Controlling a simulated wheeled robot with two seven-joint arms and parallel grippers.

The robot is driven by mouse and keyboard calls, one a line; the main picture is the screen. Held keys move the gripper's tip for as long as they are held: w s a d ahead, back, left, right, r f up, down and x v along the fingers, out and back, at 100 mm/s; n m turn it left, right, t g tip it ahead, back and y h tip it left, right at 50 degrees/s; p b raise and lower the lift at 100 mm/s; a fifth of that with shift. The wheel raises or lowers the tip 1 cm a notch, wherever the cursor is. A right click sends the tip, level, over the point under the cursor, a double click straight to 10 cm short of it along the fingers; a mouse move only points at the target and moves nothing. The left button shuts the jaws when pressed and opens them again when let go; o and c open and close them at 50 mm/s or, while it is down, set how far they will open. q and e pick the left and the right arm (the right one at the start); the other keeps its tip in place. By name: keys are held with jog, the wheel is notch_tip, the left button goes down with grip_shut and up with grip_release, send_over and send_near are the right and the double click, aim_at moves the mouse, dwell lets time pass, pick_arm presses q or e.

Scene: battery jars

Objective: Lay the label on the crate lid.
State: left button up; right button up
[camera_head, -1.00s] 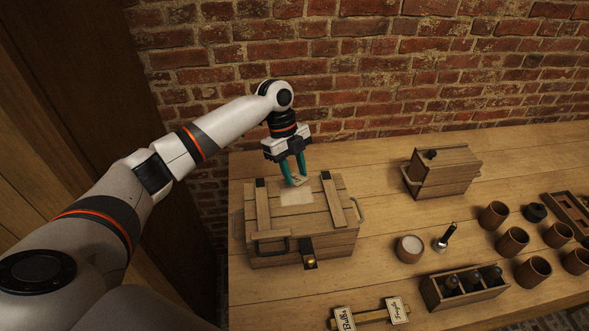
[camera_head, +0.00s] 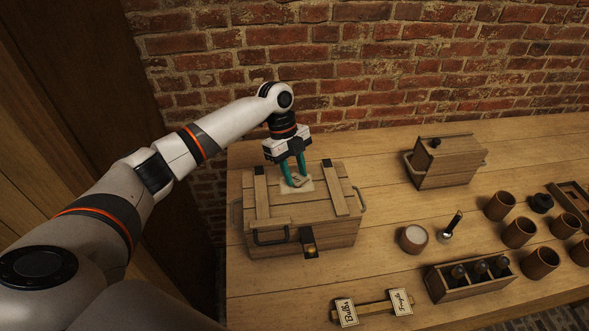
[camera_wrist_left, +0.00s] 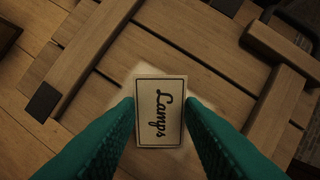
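The label (camera_head: 299,182) is a small cream card. In the left wrist view the label (camera_wrist_left: 160,115) reads "Lamps" in a dark border. My left gripper (camera_head: 294,177) points down over the crate lid (camera_head: 300,208). Its teal fingers, also in the left wrist view (camera_wrist_left: 159,107), are at the label's two side edges and appear shut on it. The label is over a pale patch (camera_head: 310,187) on the lid, between two battens. It is at or very near the surface; I cannot tell if it touches. My right gripper is not in view.
A smaller wooden box (camera_head: 445,165) stands at the back right. A white-filled pot (camera_head: 413,239), a brush-like tool (camera_head: 451,227), a bottle rack (camera_head: 468,280) and several brown cups stand to the right. A wooden holder (camera_head: 373,310) bears "Bulbs" and "Fragile" cards in front.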

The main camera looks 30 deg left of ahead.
pick_arm(q)
jog(key=o, duration=0.5)
jog(key=shift+b+v, duration=1.05)
jog(key=shift+v, duration=5.05)
